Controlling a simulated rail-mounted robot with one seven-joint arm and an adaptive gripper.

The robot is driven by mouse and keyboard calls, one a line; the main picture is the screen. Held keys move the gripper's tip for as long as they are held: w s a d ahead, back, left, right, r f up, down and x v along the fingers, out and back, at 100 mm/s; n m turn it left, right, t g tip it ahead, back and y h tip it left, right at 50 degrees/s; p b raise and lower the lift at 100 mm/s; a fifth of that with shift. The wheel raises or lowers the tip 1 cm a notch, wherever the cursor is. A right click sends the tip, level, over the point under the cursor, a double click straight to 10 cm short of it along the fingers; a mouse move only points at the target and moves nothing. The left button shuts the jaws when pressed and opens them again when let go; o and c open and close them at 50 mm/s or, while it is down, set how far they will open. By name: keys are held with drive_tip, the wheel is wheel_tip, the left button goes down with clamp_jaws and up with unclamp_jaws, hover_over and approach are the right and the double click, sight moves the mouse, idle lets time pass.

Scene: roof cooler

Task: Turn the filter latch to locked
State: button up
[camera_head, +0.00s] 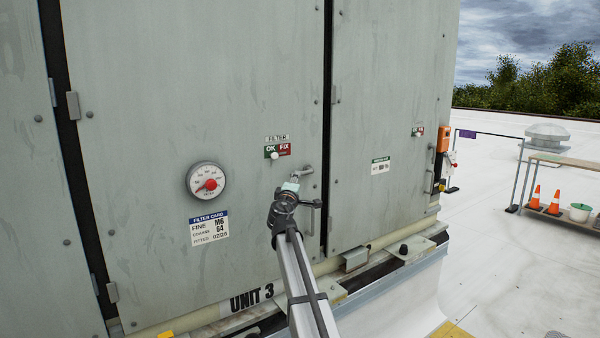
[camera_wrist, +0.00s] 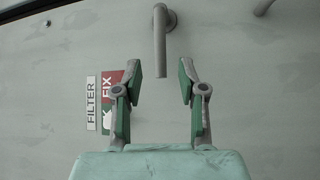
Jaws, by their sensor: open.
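The filter latch is a grey lever handle (camera_head: 304,171) on the cooler's middle door panel, below the FILTER OK/FIX sign (camera_head: 285,150). In the head view its arm points left from its pivot. The latch also shows in the wrist view (camera_wrist: 160,42), where its arm hangs from the pivot toward the fingers. My gripper (camera_head: 290,186) is in front of the panel at the latch. In the wrist view my gripper (camera_wrist: 160,78) is open and empty, with the lever's free end between the fingertips. I see no contact, and the depth gap is hard to judge.
A round gauge (camera_head: 206,182) and a filter card (camera_head: 209,228) are left of the latch. Another grey handle (camera_head: 315,204) is partly hidden below. A dark seam separates the right panel (camera_head: 380,110). Cones (camera_head: 554,202) and a bucket (camera_head: 580,212) stand far right, on a rack.

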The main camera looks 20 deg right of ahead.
drive_tip(key=p+x, duration=0.1)
drive_tip(key=x, duration=0.5)
drive_tip(key=shift+w+d+r, duration=0.1)
drive_tip(key=shift+w+d, duration=0.15)
drive_tip(key=shift+w, duration=0.05)
drive_tip(key=shift+c, duration=0.3)
clamp_jaws()
